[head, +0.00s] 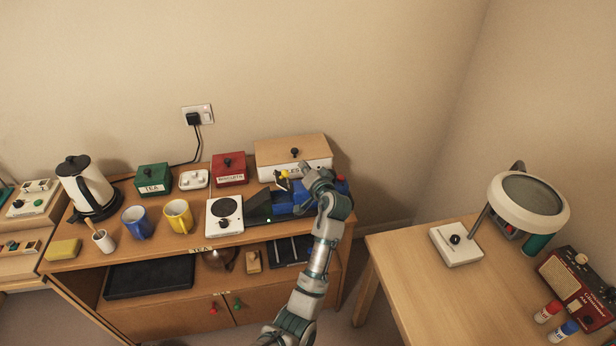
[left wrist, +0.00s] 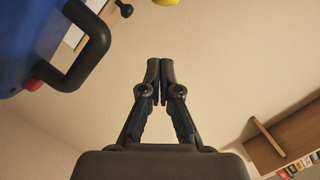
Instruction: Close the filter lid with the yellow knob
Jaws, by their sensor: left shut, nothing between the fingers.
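The yellow knob (head: 283,174) shows small in the head view, on top of the blue machine (head: 283,203) at the right end of the sideboard. Whether the lid under the knob is raised or down is too small to tell. In the left wrist view a yellow piece, likely the knob (left wrist: 166,2), is cut off by the top edge. The blue machine (left wrist: 25,40) also shows there at the left, with a dark handle. My left gripper (left wrist: 160,65) is shut and empty, apart from the knob; in the head view it (head: 309,172) covers part of the machine. My right gripper is not visible.
A wooden-lidded box (head: 290,149) stands behind the machine. A white hotplate (head: 224,216), yellow mug (head: 178,216), blue mug (head: 137,222) and red tin (head: 229,169) stand to its left. A desk with a magnifier lamp (head: 528,205) is at the right, beyond a gap.

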